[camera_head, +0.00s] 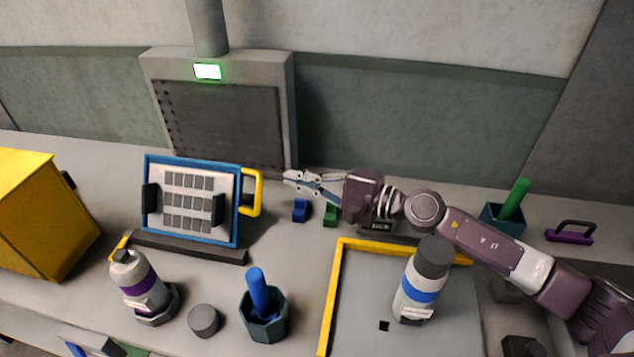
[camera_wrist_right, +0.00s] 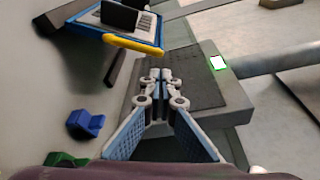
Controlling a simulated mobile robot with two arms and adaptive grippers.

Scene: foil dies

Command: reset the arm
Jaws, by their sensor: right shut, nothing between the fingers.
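My right arm reaches in from the right in the head view. Its gripper (camera_head: 290,178) is shut and empty, in the air above the back of the table, pointing left. In the right wrist view the gripper (camera_wrist_right: 160,75) shows with its fingertips together and nothing between them. The blue-framed panel (camera_head: 188,200) with a yellow handle (camera_head: 252,192) stands to the left of the fingertips, apart from them. A small blue block (camera_head: 300,210) and a small green block (camera_head: 330,215) lie below the gripper. My left gripper is not in view.
A grey machine (camera_head: 285,110) with a green light stands behind. A white bottle with a blue band (camera_head: 420,285) stands in the yellow-edged tray (camera_head: 328,300). A purple-banded bottle (camera_head: 137,285), a dark cup (camera_head: 264,328) and a yellow box (camera_head: 40,215) stand on the left.

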